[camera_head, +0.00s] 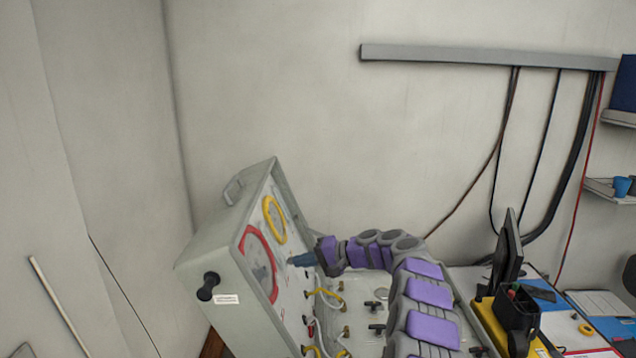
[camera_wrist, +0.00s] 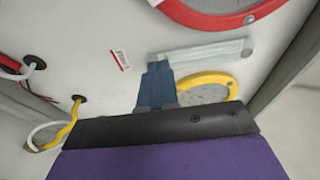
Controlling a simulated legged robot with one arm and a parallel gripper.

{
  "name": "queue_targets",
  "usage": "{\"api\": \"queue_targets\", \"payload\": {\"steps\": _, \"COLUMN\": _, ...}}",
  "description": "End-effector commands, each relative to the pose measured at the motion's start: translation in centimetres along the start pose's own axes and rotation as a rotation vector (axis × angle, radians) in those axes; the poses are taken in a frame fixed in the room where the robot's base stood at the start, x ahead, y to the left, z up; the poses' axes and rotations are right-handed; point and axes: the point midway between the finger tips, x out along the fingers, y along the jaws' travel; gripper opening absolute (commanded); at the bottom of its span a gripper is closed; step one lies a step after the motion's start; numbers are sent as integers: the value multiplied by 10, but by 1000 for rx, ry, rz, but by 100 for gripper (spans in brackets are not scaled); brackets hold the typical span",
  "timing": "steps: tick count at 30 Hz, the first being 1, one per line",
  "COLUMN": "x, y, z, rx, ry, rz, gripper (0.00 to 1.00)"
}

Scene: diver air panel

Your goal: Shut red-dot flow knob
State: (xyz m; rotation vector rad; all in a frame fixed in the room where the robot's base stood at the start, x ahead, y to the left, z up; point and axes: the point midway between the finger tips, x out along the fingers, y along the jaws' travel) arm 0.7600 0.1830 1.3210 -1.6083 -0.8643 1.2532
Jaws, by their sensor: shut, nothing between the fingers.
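The diver air panel (camera_head: 235,262) is a pale grey open case at centre left in the head view. Its upright face carries a red-ringed gauge (camera_head: 247,238) and a yellow-ringed gauge (camera_head: 283,232). My gripper (camera_head: 291,261) is shut and empty, its blue fingers pointing at this face. In the wrist view the shut fingertips (camera_wrist: 158,64) are close to the face, beside a pale bar (camera_wrist: 205,51), between the red ring (camera_wrist: 215,20) and the yellow ring (camera_wrist: 213,79). I cannot tell whether they touch. I cannot make out a red-dot knob; my arm hides part of the panel.
Looped hoses (camera_head: 326,298) with brass fittings run below the gauges. Dark T-handles (camera_head: 376,328) stand on the case's lower part. A black knob (camera_head: 208,286) sticks out of its outer side. A monitor (camera_head: 508,250) and a yellow-based organizer (camera_head: 515,318) stand at right.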

Motion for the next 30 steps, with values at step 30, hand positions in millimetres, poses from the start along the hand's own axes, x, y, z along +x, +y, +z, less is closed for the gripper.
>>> {"api": "queue_targets", "payload": {"steps": 30, "x": -48, "y": -8, "z": -15, "rx": 146, "ry": -6, "rz": 43, "gripper": 0}}
